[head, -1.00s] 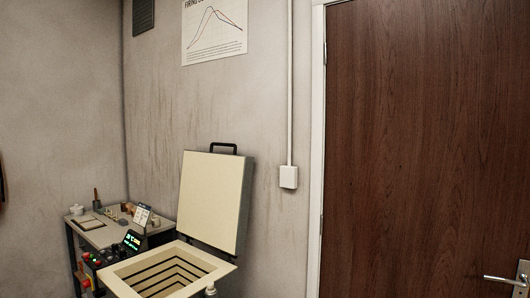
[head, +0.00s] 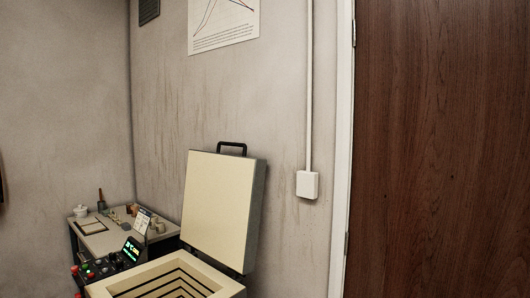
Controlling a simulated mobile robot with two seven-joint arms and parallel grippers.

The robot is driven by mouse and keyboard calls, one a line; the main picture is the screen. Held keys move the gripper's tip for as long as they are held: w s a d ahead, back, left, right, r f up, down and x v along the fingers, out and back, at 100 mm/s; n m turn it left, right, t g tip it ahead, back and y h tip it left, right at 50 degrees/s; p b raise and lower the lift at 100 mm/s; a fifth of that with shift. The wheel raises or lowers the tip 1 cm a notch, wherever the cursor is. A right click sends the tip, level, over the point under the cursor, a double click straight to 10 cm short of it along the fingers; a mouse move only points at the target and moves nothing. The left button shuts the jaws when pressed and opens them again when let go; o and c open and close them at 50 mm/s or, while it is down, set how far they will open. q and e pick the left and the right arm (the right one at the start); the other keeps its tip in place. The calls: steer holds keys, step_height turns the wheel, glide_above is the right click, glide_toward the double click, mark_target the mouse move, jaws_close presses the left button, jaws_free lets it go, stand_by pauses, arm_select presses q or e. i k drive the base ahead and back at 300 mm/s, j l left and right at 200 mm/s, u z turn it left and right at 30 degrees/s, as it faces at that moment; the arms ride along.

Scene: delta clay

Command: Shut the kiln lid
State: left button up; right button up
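The kiln lid (head: 217,205) stands open, tilted up at the back of the kiln, with its cream inner face toward me. A black handle (head: 232,146) sits on the lid's top edge. The kiln body (head: 108,289) is at the bottom of the head view, its square chamber open and stepped inside; its lower part is cut off by the frame. Neither of my grippers is in view.
A small work table (head: 116,235) with pots and tools stands left of the kiln. A control box with a lit display (head: 132,249) is at the kiln's left. A wall box (head: 307,184) and a brown door (head: 440,150) are to the right.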

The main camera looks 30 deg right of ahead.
mark_target(223, 193)
steer(key=i+l+z, duration=0.4)
steer(key=i+l, duration=1)
steer(key=i, duration=0.2)
